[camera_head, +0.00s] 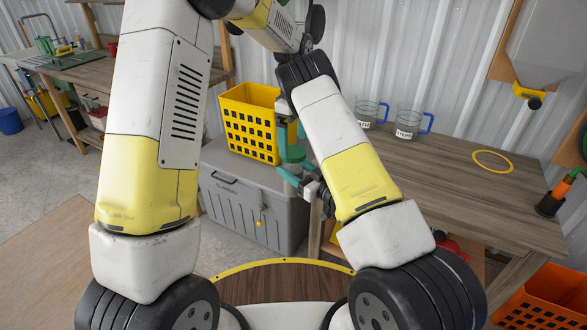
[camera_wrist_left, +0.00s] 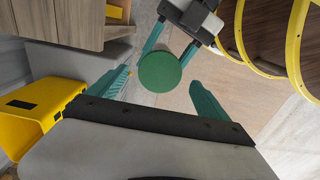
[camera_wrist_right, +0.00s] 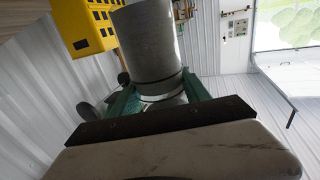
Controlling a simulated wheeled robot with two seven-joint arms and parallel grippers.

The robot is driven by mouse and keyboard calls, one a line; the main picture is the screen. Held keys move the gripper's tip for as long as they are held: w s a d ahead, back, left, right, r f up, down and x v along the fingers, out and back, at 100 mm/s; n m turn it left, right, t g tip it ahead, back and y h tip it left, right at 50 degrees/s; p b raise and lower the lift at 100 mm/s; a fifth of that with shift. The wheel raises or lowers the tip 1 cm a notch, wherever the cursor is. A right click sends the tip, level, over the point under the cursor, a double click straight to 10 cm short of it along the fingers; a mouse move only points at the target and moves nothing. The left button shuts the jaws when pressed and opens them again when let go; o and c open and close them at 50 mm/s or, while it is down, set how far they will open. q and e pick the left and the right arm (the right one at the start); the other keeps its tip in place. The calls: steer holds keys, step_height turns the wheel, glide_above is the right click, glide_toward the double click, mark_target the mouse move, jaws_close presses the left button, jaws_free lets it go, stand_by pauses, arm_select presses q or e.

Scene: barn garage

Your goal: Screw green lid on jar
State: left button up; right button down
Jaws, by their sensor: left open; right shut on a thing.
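The green lid (camera_head: 293,154) shows on top of the grey, see-through jar (camera_head: 292,168) in the head view. In the left wrist view the lid (camera_wrist_left: 159,72) is a flat round disc facing the camera and hides the jar. My left gripper (camera_head: 291,132) is open above the lid, its fingers (camera_wrist_left: 157,98) spread wide and empty. My right gripper (camera_head: 298,181) is shut on the jar from the side. The jar (camera_wrist_right: 148,40) stands out between its teal fingers (camera_wrist_right: 160,98) in the right wrist view. I cannot tell how tightly the lid sits.
A yellow crate (camera_head: 235,122) stands on the grey chest (camera_head: 240,200) behind the grippers. Two mugs (camera_head: 408,122) with blue handles and a yellow ring (camera_head: 492,161) are on the wooden bench (camera_head: 460,195) at right. An orange crate (camera_head: 550,300) is at lower right.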

mark_target(293, 151)
arm_select(q)
steer(key=shift+f, duration=1.55)
steer(key=c, duration=1.5)
steer(key=m, duration=0.6)
steer(key=shift+m, duration=0.3)
steer(key=m, duration=1.9)
steer(key=o, duration=1.7)
steer(key=shift+c, duration=0.2)
